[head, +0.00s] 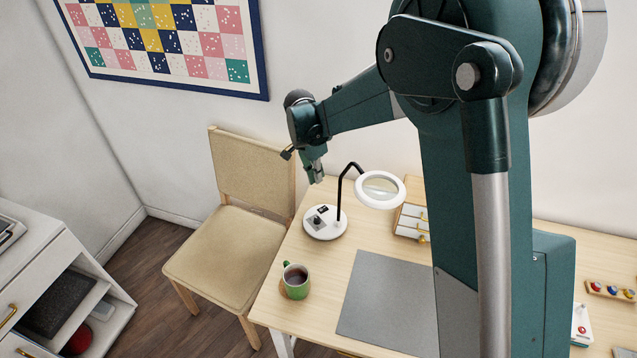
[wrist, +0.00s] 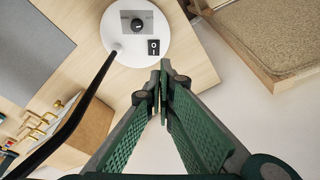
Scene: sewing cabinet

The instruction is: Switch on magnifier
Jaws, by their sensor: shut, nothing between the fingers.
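The magnifier (head: 380,190) has a white ring lens on a black bent stem and a round white base (head: 325,230) on the table. In the wrist view the base (wrist: 120,52) carries a grey plate with a black dial (wrist: 137,24) and a small black rocker switch (wrist: 153,47) with white marks. I cannot tell which way the rocker is set. My gripper (head: 316,180) is shut and empty, above the base and left of the stem. In the wrist view its fingertips (wrist: 160,76) appear just below the rocker, apart from it.
The stem (wrist: 80,105) crosses the left of the wrist view. A small drawer box (head: 408,222) stands behind the lens. A green mug (head: 296,289) sits at the table's left edge. A grey mat (head: 385,300) lies in front. A chair (head: 225,255) stands left.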

